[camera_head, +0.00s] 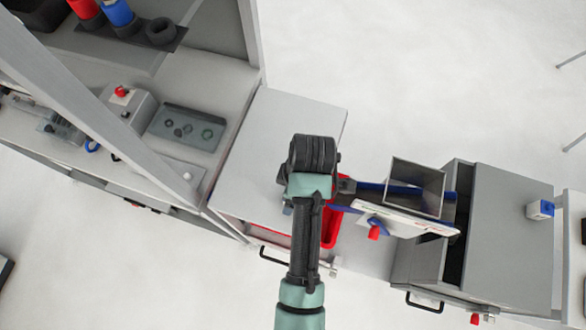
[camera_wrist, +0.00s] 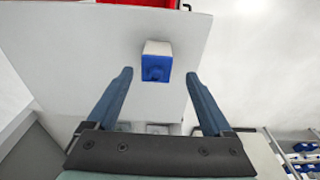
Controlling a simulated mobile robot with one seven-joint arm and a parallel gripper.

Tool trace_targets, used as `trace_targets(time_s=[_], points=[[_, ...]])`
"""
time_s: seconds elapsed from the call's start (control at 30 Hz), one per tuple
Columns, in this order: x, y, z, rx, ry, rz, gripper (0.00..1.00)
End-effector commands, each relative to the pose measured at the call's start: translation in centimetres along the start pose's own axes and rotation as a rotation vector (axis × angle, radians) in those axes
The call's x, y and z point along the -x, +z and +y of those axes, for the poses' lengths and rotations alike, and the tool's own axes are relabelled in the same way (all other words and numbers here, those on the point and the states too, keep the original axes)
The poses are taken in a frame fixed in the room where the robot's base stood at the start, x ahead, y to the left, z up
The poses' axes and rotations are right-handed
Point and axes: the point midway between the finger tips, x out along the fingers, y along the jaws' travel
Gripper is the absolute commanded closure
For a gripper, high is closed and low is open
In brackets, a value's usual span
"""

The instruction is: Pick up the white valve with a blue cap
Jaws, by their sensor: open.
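In the wrist view a small white block-shaped valve with a blue cap (camera_wrist: 156,62) stands on a pale grey surface (camera_wrist: 85,45). It lies ahead of my gripper (camera_wrist: 155,75), near the middle of the gap between the two blue fingers. The fingers are apart with nothing held between them. In the head view my arm comes up from below, and its dark wrist hides much of the area beneath. A white piece with a blue face (camera_head: 540,209) also shows on the grey cabinet at the right; I cannot tell if it is the same one.
Part of a red container (camera_wrist: 150,3) lies beyond the valve in the wrist view. In the head view a red tray (camera_head: 332,228) is beside my arm, and an open metal box (camera_head: 415,180) stands right of it. A grey table top (camera_head: 285,125) is bare behind.

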Motion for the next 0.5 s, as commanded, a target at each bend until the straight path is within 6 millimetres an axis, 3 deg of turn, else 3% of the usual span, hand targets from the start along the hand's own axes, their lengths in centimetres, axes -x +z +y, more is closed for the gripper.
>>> trace_targets(time_s=[0.27,0.5], points=[[-3.2,0.2,0.3,0.001,-0.003,-0.001,0.15],[-3.8,0.2,0.4,0.001,0.000,0.000,0.15]])
